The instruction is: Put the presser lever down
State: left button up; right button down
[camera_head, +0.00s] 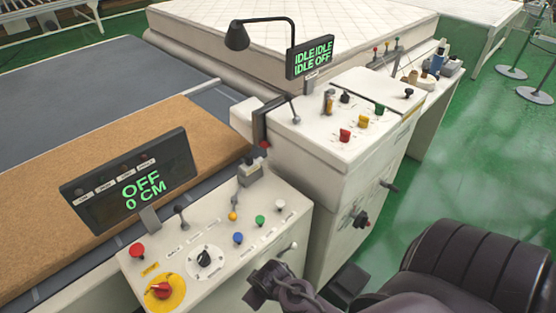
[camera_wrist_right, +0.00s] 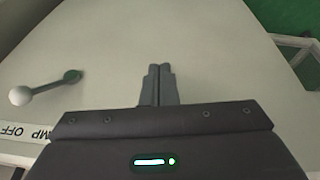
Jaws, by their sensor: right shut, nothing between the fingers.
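A similar lever (camera_wrist_right: 42,88) with a white ball shows at the left in the right wrist view, beside a label partly reading "MP OFF". I cannot read which lever is marked as the presser lever. My right gripper (camera_head: 262,280) is near the console's front right side. In the wrist view its fingers (camera_wrist_right: 157,70) are shut and empty before a pale surface, right of the lever. My left gripper is out of view.
The front console (camera_head: 215,265) carries coloured buttons, a yellow-ringed red stop button (camera_head: 161,290) and a screen (camera_head: 131,183) reading OFF, 0 CM. A second white console (camera_head: 320,155) stands behind it. A quilted mattress (camera_head: 330,25) lies at the back.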

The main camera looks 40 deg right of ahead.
jog(key=w+d+r+n+t+p, duration=0.1)
jog(key=w+r+p, duration=0.25)
jog(key=r, duration=0.75)
jog(key=w+d+r+t+p, duration=0.15)
jog(key=w+r, duration=0.25)
jog(key=r, duration=0.6)
jog(key=w+d+r+n+t+h, duration=0.1)
jog(key=w+d+r+t+h, duration=0.2)
jog(key=w, duration=0.4)
jog(key=w+d+n+t+h, duration=0.1)
jog(key=w+d+h, duration=0.1)
jog(key=w+d, duration=0.5)
jog(key=w+d+r+n+h, duration=0.3)
jog(key=w+d+r+h, duration=0.3)
jog(key=d+r+h, duration=0.2)
jog(key=shift+d+r+h+p, duration=0.4)
jog(key=shift+d+r, duration=0.25)
jog(key=shift+d, duration=0.1)
jog(key=shift+g, duration=0.25)
jog(key=shift+w, duration=0.15)
